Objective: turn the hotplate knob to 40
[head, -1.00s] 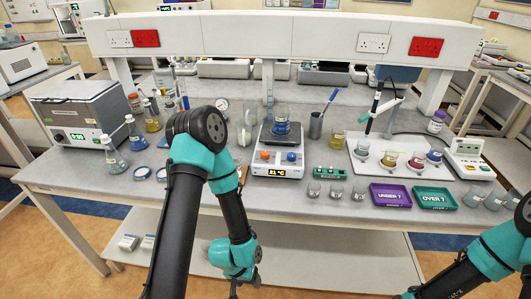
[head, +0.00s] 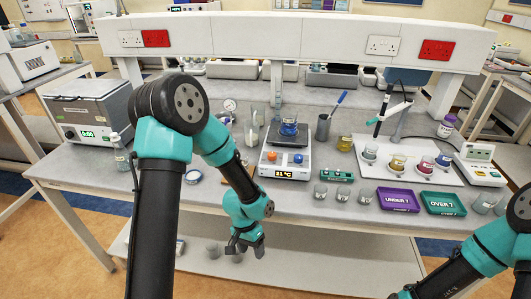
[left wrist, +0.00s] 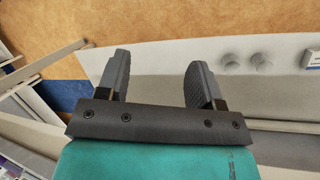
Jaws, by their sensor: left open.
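The white hotplate (head: 284,165) stands near the front middle of the bench in the head view. It has an orange knob (head: 271,156), a blue knob (head: 298,158) and a display (head: 284,174) that seems to read 21 °C. A beaker of blue liquid (head: 288,128) sits on its top plate. My left gripper (head: 244,250) is open and empty, below and left of the hotplate, in front of the bench edge. Its two spread fingers also show in the left wrist view (left wrist: 156,65), with nothing between them. My right arm enters at the lower right; its gripper is out of the picture.
A small green device (head: 337,174) and small beakers stand right of the hotplate. Purple (head: 398,201) and green (head: 442,203) trays lie farther right. A white-lidded box unit (head: 92,112) stands at the left. A lower shelf (head: 300,262) runs under the bench.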

